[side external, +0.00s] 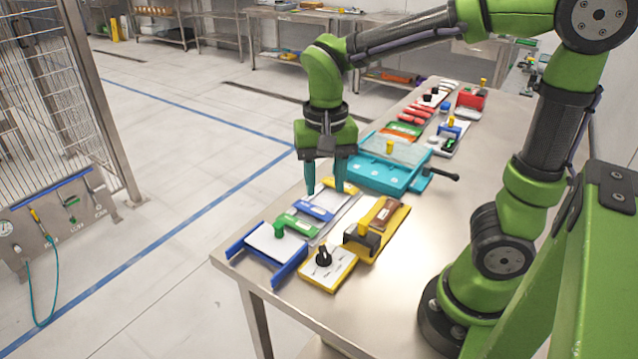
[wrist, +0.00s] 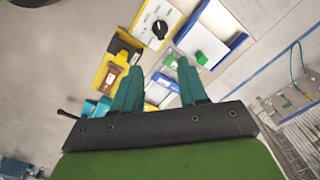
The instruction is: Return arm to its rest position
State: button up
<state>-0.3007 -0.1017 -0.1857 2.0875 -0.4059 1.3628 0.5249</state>
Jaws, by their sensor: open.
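My gripper (side external: 325,189) hangs pointing down above the front part of the steel table (side external: 455,210), over the fixtures there. Its two teal fingers stand apart with nothing between them. In the wrist view the gripper (wrist: 160,75) also shows spread, empty teal fingers. In the side view my arm reaches in from the right, bent at the elbow. The fingertips look close above a blue-handled plate (side external: 316,211), but I cannot tell the exact gap.
Below are a blue-railed white plate (side external: 272,243), a dial box (side external: 325,268) and a yellow fixture (side external: 378,230). A teal box (side external: 385,172) with a black side handle stands just behind. The right front tabletop is bare.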

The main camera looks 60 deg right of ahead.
jog(key=shift+r, duration=0.1)
jog(key=s+r+n+t+y, duration=0.2)
jog(key=s+r+n+t, duration=0.2)
jog(key=t, duration=0.3)
jog(key=shift+s+a+r+n, duration=0.15)
jog(key=shift+s+r+n, duration=0.15)
jog(key=shift+s+n, duration=0.3)
